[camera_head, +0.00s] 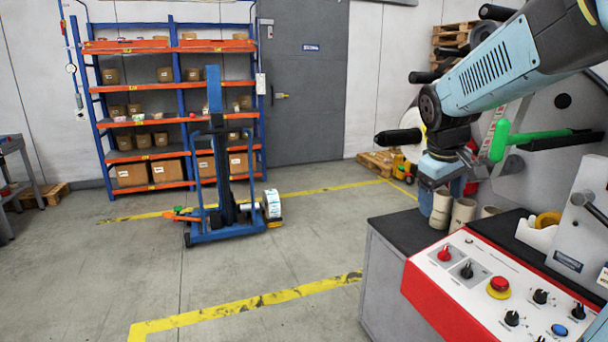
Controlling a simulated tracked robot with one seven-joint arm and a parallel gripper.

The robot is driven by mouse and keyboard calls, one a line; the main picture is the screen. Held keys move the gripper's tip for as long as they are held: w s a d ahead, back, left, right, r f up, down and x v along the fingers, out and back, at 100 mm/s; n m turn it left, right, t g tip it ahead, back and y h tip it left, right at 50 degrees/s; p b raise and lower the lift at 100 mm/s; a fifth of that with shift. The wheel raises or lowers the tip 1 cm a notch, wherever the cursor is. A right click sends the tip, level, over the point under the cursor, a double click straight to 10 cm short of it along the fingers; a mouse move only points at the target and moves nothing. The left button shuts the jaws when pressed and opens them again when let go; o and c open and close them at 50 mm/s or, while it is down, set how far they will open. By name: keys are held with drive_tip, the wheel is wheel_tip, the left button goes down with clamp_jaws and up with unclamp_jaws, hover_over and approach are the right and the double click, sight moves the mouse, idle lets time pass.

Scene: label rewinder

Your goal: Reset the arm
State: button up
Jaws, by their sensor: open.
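My arm reaches in from the top right and bends down at the wrist. My gripper (440,186) is light blue and points down over the left part of the dark worktop (398,228) of the machine. Its jaws are open, and I see nothing held in them. A beige cardboard core (440,212) stands upright right below it, overlapping the fingers in this view; I cannot tell whether they touch.
The red and white control panel (480,285) has several knobs and a red button (499,287). A tape dispenser (541,230) and a green-handled shaft (520,138) are close on the right. A blue lift trolley (222,215) and shelf rack (170,110) stand back on open floor.

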drive_tip(key=s+a+m+t+y, duration=0.1)
drive_tip(key=s+a+m, duration=0.1)
drive_tip(key=s, duration=0.6)
drive_tip(key=s+a+m+t+y, duration=0.1)
drive_tip(key=s+a+m, duration=0.1)
drive_tip(key=s, duration=0.6)
drive_tip(key=shift+a+r+t, duration=0.3)
drive_tip(key=shift+a+r, duration=0.05)
drive_tip(key=shift+a, duration=0.4)
drive_tip(key=shift+s, duration=0.1)
